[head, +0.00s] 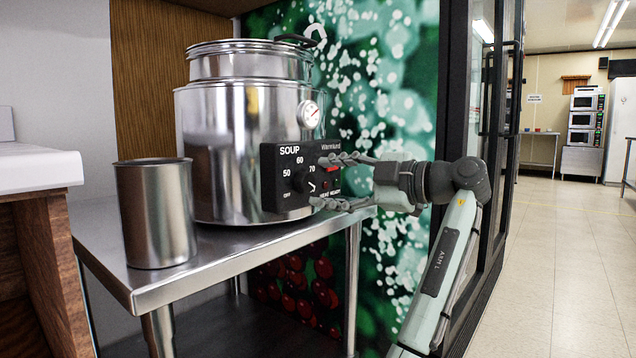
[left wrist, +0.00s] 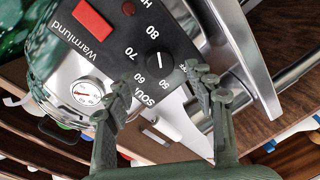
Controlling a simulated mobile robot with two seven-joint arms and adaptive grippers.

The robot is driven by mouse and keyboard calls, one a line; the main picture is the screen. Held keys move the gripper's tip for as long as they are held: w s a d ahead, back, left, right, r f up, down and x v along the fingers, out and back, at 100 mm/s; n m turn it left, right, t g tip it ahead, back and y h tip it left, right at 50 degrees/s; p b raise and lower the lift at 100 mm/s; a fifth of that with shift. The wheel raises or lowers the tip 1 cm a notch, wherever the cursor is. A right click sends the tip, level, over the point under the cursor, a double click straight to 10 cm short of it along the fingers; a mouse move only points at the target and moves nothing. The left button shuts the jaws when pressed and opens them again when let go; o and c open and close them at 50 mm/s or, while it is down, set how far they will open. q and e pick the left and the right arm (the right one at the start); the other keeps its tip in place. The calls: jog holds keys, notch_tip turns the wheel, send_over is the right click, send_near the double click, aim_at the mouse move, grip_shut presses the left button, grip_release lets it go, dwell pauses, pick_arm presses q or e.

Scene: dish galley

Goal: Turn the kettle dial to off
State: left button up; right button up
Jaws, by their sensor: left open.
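The kettle (head: 228,140) is a large steel soup kettle on a steel table. Its black control box (head: 270,190) is marked SOUP, with numbers and OFF at the lower left. The round black dial (head: 303,181) sits on the box face; it also shows in the left wrist view (left wrist: 160,66) with a white mark. I cannot tell exactly which setting it points at. My left gripper (head: 321,181) reaches in from the right, open and empty, its fingers above and below the dial's level. In the left wrist view its fingers (left wrist: 164,80) lie either side of the dial; contact is unclear.
A steel canister (head: 156,213) stands left of the kettle on the steel table (head: 210,253). A round gauge (head: 308,114) is on the kettle's side. A red switch (left wrist: 94,19) is on the box. A dark glass-door frame (head: 452,80) stands close behind my left arm.

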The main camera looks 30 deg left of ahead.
pick_arm(q)
jog(key=d, duration=0.9)
jog(key=shift+d+r, duration=0.15)
jog(key=shift+r, duration=0.3)
jog(key=shift+s, duration=0.1)
